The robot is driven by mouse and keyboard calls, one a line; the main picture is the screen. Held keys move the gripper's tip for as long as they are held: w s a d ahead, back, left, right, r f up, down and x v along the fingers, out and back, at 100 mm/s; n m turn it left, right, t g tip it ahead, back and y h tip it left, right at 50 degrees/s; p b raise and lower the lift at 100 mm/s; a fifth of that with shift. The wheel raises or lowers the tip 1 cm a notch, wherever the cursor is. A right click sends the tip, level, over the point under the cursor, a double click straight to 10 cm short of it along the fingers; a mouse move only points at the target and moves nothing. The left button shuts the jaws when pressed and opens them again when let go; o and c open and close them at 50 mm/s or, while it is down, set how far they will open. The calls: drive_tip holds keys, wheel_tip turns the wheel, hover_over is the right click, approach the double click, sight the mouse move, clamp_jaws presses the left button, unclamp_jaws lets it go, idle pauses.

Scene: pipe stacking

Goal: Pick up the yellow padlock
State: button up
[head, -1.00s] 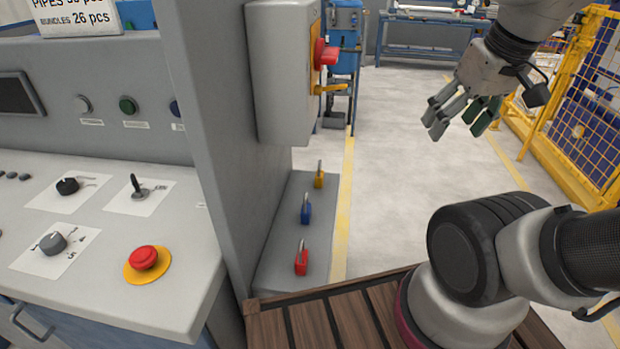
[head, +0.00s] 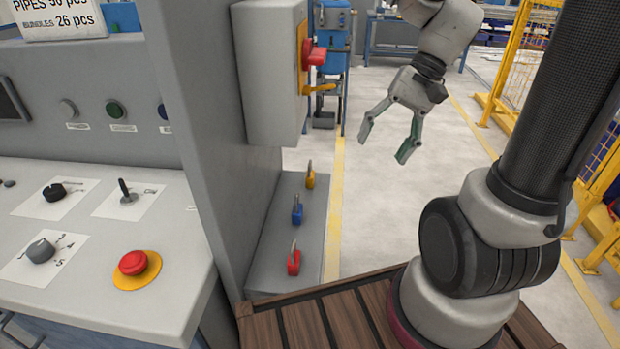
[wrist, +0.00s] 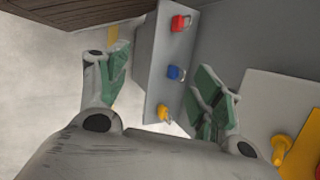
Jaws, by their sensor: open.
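The yellow padlock (head: 310,179) stands at the far end of a grey ledge (head: 314,235), its shackle up. In the wrist view the yellow padlock (wrist: 164,113) lies between my two fingers, farther down the picture than the others. The blue padlock (head: 297,212) stands in the middle of the row and the red padlock (head: 294,262) nearest. My gripper (head: 387,147) is open and empty in the air, right of the ledge and apart from the padlocks. It also shows in the wrist view (wrist: 160,90) with its green finger pads spread.
A grey box with a red switch handle (head: 315,54) and a yellow lever (head: 320,88) hangs on the panel above the ledge. A control desk with a red emergency button (head: 133,263) stands at left. Clear floor (head: 370,215) lies right of the ledge.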

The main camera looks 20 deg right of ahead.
drive_tip(key=w+a+f+m+y, duration=0.3)
drive_tip(key=w+f+m+y, duration=0.1)
drive_tip(key=w+f, duration=0.15)
drive_tip(key=m+t+y, duration=0.7)
drive_tip(key=m+t, duration=0.1)
drive_tip(key=m, duration=0.5)
approach(310, 174)
drive_tip(key=w+a+f, duration=0.1)
drive_tip(key=w+a, duration=0.1)
drive_tip(key=w, duration=0.1)
drive_tip(key=shift+f+x, duration=0.2)
drive_tip(key=shift+x, duration=3.4)
drive_tip(key=c, duration=1.2)
